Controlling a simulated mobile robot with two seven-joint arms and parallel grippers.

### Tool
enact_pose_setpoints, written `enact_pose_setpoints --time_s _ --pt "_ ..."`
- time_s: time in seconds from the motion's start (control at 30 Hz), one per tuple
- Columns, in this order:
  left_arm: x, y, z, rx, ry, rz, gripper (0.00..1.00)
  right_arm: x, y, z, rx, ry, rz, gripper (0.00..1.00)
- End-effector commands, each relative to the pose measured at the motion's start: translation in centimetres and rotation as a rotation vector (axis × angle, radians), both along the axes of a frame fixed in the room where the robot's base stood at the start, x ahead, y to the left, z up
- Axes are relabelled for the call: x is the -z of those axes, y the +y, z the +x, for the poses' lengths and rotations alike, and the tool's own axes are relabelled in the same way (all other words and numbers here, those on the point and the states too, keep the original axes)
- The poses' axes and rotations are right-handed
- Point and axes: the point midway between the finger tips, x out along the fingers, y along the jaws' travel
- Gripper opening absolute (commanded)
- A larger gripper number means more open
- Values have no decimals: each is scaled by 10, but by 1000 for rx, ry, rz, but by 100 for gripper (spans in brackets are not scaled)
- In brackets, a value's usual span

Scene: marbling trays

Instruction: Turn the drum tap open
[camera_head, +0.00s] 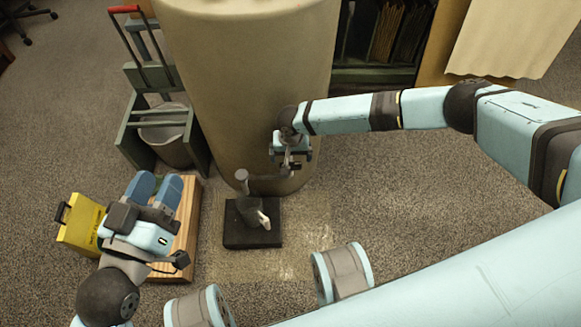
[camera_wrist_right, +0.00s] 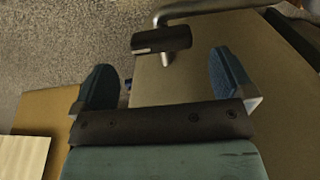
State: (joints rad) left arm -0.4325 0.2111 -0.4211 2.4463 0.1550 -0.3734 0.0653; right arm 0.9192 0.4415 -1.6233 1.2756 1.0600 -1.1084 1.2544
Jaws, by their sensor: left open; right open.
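The large beige drum (camera_head: 250,70) stands at the top middle of the head view. Its tap (camera_head: 265,178) is low on the front, a grey pipe reaching left. My right gripper (camera_head: 290,162) is at the drum's lower front, over the pipe's right end. In the right wrist view my right gripper (camera_wrist_right: 165,82) has its blue fingers wide apart. The tap's dark bar (camera_wrist_right: 160,40) and metal pipe (camera_wrist_right: 195,10) show beyond the fingers, and no contact is visible. My left gripper (camera_head: 154,190) is open above the wooden board at the left, away from the tap.
A yellow box (camera_head: 78,222) and wooden board (camera_head: 186,230) lie left. A green cart (camera_head: 135,140) holds a bucket (camera_head: 165,150). Carpet right of the base is clear.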

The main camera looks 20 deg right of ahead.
Motion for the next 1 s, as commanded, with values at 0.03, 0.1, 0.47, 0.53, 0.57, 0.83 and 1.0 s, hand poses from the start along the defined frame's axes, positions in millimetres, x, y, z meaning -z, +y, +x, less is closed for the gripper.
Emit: enact_pose_setpoints --time_s 0.03,0.1,0.47,0.53,0.57,0.83,1.0 --pt "11 0 0 6 16 11 46 15 0 0 -1 0 -2 100" --pt "19 -1 0 15 40 24 46 26 0 0 -1 -1 -1 100" --pt "37 -3 -1 38 101 57 46 50 0 0 -1 -1 1 100" --pt "36 -3 -1 38 102 58 46 50 0 0 -1 -1 1 100" --pt "36 -3 -1 38 102 58 46 50 0 0 -1 -1 1 100" --pt "36 -3 -1 38 101 57 46 50 0 0 -1 0 1 66" --pt "36 -3 -1 38 102 58 46 50 0 0 0 0 1 53"
